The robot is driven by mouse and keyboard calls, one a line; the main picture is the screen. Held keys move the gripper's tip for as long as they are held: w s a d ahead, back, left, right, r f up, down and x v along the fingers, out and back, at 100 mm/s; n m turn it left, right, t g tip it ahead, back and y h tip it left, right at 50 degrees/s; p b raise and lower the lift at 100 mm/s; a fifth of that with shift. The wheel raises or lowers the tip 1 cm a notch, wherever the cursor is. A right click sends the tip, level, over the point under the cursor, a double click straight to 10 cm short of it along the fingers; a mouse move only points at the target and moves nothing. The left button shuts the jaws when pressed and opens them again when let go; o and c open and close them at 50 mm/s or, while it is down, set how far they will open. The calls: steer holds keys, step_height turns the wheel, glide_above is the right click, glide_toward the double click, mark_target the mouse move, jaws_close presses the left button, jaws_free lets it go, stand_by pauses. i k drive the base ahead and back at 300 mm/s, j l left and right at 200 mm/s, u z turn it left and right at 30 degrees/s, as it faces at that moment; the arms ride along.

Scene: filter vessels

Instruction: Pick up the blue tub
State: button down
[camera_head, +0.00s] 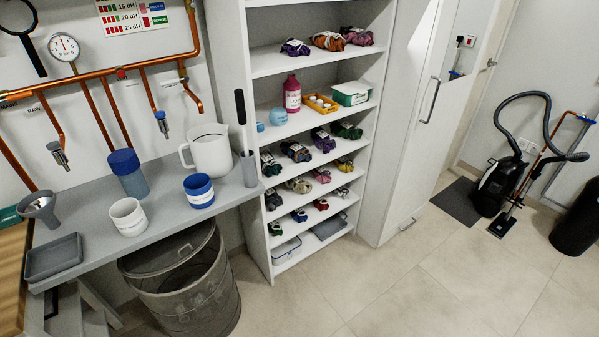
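A blue tub (199,193) with a pale band around it stands upright on the grey bench, near the bench's right part. It appears open at the top, and its inside looks dark blue. A similar white tub (129,217) stands to its left and nearer the front edge. A grey-blue vessel with a dark blue lid (128,172) stands behind these two. A white jug (209,151) stands just behind the blue tub. My gripper is not in view, and nothing is touching the blue tub.
The grey bench (85,213) also holds a grey tray (53,257), a funnel (39,206) and a grey holder (249,169) with a dark-handled tool. A mesh bin (185,285) stands under the bench's front edge. Shelves stand to the right.

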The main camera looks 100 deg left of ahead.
mark_target(200, 191)
steer(key=u, duration=0.45)
steer(key=j+u, duration=0.1)
steer(key=u, duration=1.6)
steer(key=i+u, duration=0.1)
steer(key=u, duration=0.75)
steer(key=i+j, duration=0.05)
